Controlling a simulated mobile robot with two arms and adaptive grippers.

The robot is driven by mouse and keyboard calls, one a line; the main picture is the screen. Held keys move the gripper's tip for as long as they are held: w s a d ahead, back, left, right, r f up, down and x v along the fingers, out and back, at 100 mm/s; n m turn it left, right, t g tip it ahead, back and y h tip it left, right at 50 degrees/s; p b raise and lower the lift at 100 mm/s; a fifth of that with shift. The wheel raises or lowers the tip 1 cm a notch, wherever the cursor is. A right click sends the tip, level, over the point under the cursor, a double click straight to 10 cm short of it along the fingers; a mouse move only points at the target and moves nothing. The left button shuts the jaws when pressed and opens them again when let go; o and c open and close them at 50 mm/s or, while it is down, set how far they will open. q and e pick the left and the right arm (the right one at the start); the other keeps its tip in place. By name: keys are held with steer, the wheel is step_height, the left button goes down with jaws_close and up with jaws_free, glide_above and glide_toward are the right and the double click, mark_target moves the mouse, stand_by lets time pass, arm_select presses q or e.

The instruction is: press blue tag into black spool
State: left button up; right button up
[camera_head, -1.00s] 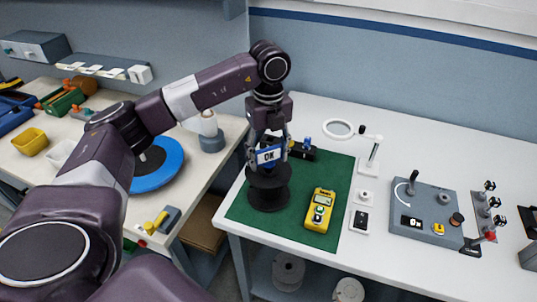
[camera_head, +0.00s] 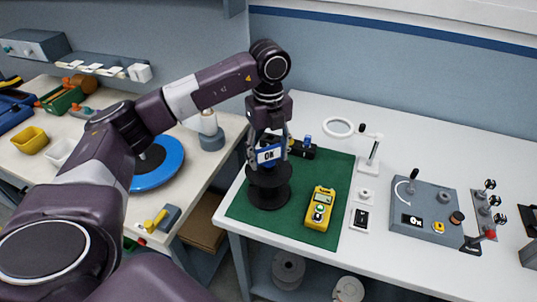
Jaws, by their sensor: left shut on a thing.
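The blue tag (camera_head: 268,154) has a white field marked "OK". My left gripper (camera_head: 267,146) is shut on it from above and holds it upright at the top of the black spool. The black spool (camera_head: 269,191) stands upright on the green mat (camera_head: 244,211). The tag's lower edge meets the spool's top; how deep it sits in the spool is hidden. My right gripper is not in view.
A yellow meter (camera_head: 320,209) lies on the mat right of the spool. A black device with a blue knob (camera_head: 307,145) is behind. A magnifier lamp (camera_head: 339,127) and a grey control panel (camera_head: 428,211) stand further right. A blue disc (camera_head: 158,165) lies on the left bench.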

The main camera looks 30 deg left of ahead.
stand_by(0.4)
arm_select(q)
steer(key=shift+f, duration=0.15)
steer(key=shift+f+b, duration=0.8)
steer(key=shift+f, duration=0.2)
steer(key=shift+r, duration=0.1)
steer(key=shift+s, duration=0.1)
steer(key=o, duration=1.1)
